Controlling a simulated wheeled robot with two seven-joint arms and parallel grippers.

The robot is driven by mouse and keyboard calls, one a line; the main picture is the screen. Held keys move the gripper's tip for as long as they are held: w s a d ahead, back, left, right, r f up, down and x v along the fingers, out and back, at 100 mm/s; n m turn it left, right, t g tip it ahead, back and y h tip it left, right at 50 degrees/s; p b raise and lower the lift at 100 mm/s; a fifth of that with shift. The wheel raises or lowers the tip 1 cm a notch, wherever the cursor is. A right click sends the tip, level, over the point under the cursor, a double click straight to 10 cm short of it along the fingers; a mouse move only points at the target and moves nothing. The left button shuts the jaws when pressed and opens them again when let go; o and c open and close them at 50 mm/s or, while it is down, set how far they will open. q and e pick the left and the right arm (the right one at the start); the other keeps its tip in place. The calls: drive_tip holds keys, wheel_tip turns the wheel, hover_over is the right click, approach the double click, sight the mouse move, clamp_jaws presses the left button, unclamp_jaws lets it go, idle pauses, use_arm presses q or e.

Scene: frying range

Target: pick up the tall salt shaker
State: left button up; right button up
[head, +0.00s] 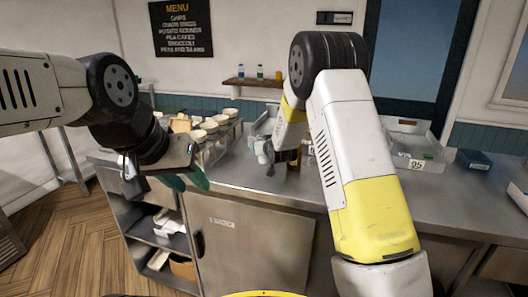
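I cannot pick out the tall salt shaker for certain. A small whitish item (262,150) stands on the steel counter beside my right gripper (272,164), and it may be a shaker. My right gripper is low over the counter, small and partly hidden by its own arm; its fingers are unclear.
The steel counter (235,178) has several pale cups (209,126) in a rack at the back left. An open shelf (158,238) is below. Small bottles (260,72) stand on a wall shelf.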

drive_tip(key=shift+w, duration=0.15)
clamp_jaws()
idle(0.4)
